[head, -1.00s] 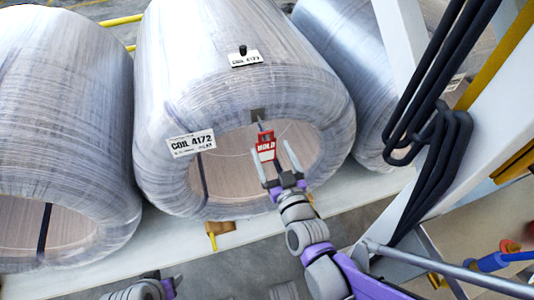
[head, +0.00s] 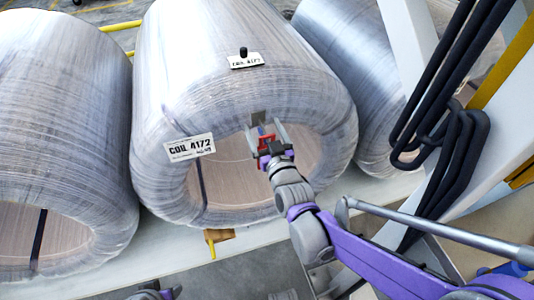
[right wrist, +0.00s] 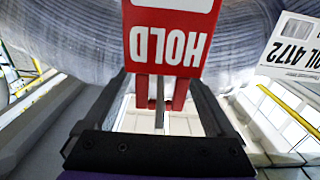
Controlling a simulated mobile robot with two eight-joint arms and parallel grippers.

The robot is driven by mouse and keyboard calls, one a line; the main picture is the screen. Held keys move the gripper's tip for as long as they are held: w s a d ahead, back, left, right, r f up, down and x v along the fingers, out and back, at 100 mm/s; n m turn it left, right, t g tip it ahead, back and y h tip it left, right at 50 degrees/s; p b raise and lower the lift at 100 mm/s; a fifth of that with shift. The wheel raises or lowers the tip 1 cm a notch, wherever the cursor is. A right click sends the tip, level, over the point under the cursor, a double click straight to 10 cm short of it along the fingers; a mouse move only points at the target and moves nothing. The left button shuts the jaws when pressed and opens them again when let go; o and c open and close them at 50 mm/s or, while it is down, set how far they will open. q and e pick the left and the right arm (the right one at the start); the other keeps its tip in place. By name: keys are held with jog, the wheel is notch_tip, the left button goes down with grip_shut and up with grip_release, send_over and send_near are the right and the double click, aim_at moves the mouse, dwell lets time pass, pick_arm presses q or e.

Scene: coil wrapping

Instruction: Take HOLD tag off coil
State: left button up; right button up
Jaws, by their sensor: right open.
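The wrapped coil (head: 225,95) stands in the middle of the head view, with a white COIL 4172 label (head: 190,148) on its front rim. The red-and-white HOLD tag (right wrist: 168,42) hangs at the coil's opening and fills the top middle of the right wrist view, upside down there. In the head view, my right gripper (head: 266,131) mostly covers the tag. My right gripper is open, its two fingers spread on either side of the tag. I cannot tell whether either finger touches it.
A second wrapped coil (head: 65,110) stands close on the left and a third (head: 350,85) on the right. A white post (head: 495,120) with looped black straps (head: 445,140) is to the right of my arm. A small black-knobbed tag (head: 245,61) sits on top of the middle coil.

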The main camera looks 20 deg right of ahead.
grip_shut()
dwell(0.5)
